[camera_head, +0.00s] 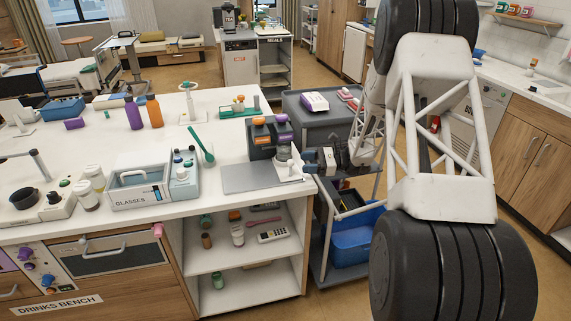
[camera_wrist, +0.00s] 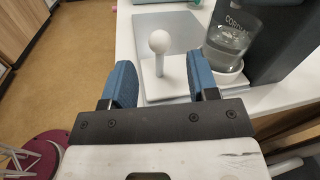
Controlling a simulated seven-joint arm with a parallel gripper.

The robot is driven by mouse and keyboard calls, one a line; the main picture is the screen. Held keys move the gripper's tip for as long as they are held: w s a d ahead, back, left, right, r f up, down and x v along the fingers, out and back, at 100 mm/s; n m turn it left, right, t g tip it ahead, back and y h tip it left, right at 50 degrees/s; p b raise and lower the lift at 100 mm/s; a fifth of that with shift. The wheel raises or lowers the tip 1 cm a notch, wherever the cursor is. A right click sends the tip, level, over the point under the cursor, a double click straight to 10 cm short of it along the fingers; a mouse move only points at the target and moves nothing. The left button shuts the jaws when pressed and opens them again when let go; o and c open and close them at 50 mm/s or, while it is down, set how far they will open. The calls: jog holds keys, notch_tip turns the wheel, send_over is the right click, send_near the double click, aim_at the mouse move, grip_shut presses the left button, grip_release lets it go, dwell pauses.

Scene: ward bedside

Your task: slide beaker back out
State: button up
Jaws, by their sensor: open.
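In the wrist view a clear glass beaker (camera_wrist: 231,42) stands upright on a round white pad at the right, beside a dark machine (camera_wrist: 283,45). A white post with a ball knob (camera_wrist: 159,42) rises from the white sliding base (camera_wrist: 178,88) left of the beaker. My gripper (camera_wrist: 160,75) is open and empty, with one blue finger on each side of the post in the picture. Contact with the post cannot be told. In the head view the beaker (camera_head: 283,151) is small in front of the dark machine (camera_head: 262,145), and my gripper (camera_head: 314,162) is at the bench's right end.
A grey plate (camera_head: 245,178) lies on the white bench beside the base. A green spoon-like tool (camera_head: 202,145), a small bottle rack (camera_head: 184,178) and a glasses box (camera_head: 138,190) stand further left. A grey cart (camera_head: 335,122) and blue bin (camera_head: 354,240) are right of the bench.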

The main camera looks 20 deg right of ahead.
jog(key=shift+a, duration=0.15)
send_over(285, 176)
dwell(0.8)
grip_shut()
